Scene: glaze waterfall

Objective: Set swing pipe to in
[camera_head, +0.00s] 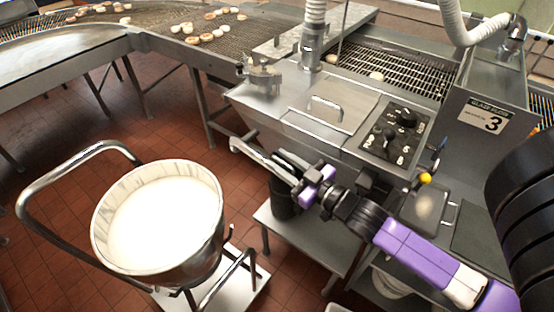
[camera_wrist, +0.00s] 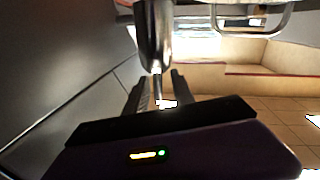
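The swing pipe (camera_head: 258,156) is a bright metal tube that slants out from the front of the steel glazing machine toward my gripper. In the wrist view, a metal tube (camera_wrist: 154,40), apparently the same pipe, comes down from the top and narrows to a thin rod. My gripper (camera_head: 287,168) is at the lower right end of the pipe. In the wrist view my gripper's two dark fingers (camera_wrist: 158,88) stand apart, one on each side of the thin rod. Gaps seem to show beside the rod; contact is unclear.
A steel bucket of white glaze (camera_head: 160,218) stands on a wheeled trolley at the lower left. The machine (camera_head: 300,110) has a control panel (camera_head: 396,133) with knobs. A low steel stand (camera_head: 290,235) is beneath my gripper. Conveyors with pastries run behind. Red tiled floor shows at left.

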